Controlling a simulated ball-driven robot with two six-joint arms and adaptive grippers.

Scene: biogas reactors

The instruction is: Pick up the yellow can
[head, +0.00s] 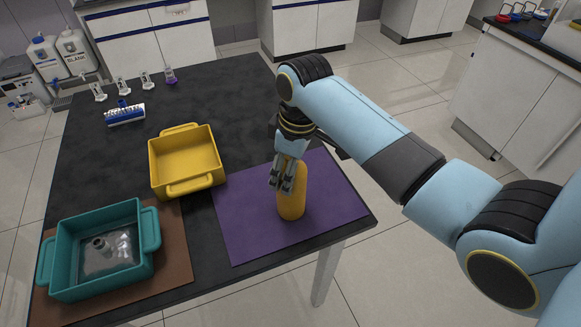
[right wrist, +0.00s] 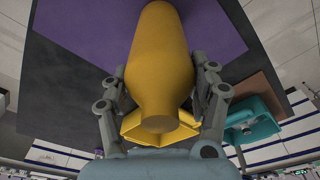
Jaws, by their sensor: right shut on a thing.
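The yellow can (head: 292,199) stands about upright on the purple mat (head: 240,224) at the right end of the black table. My right gripper (head: 282,178) reaches down to it from above and is shut on its upper part. In the right wrist view the can (right wrist: 160,62) fills the middle, with one finger of my right gripper (right wrist: 160,92) against each side. I cannot tell whether the can's base touches the mat. My left gripper is not in view.
A yellow bin (head: 184,148) stands left of the mat. A teal bin (head: 62,262) with a grey piece in it sits on a brown mat (head: 176,262) at the front left. A blue rack (head: 125,115) and small stands are farther back. The table's back middle is clear.

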